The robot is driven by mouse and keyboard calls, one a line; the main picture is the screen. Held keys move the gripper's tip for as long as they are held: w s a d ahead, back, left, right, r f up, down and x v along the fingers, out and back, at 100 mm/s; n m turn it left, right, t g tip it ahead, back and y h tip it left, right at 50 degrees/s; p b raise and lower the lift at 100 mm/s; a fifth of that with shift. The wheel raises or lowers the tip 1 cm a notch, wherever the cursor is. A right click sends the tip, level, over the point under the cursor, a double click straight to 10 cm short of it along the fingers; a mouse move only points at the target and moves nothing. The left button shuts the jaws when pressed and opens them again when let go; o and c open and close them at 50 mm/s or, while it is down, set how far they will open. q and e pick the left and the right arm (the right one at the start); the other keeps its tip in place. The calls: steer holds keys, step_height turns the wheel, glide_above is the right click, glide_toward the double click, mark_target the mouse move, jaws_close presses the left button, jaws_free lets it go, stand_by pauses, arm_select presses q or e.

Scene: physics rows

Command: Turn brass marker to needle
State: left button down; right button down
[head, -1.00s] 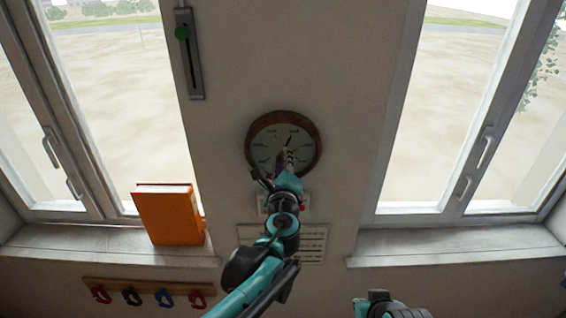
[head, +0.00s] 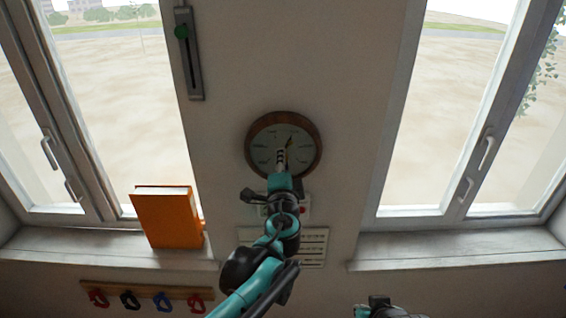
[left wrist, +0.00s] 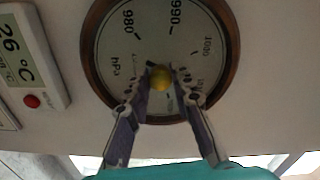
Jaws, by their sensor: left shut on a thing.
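A round dial in a brown wooden rim (head: 250,150), marked hPa, hangs on the wall between two windows. Its rim (left wrist: 88,55) fills the upper middle of the left wrist view. A round brass knob (left wrist: 161,77) sits at the dial's centre. My left gripper (left wrist: 161,84) is shut on this knob, one finger on either side. In the head view my left gripper (head: 281,162) covers the lower part of the dial. A small brass-coloured pointer (head: 289,139) shows just above the fingers. I cannot make out the needle clearly. My right gripper's fingers are not visible.
A thermometer (left wrist: 30,55) with a red button is left of the dial in the wrist view. An orange book (head: 168,217) stands on the left sill. A slider (head: 188,55) is up the wall. A hook rail (head: 145,289) is below. A printed sheet (head: 314,245) hangs below the dial.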

arm_select(q)
steer(key=shift+n, duration=0.6)
steer(key=c, duration=1.3)
jaws_free()
steer(key=s, duration=1.2)
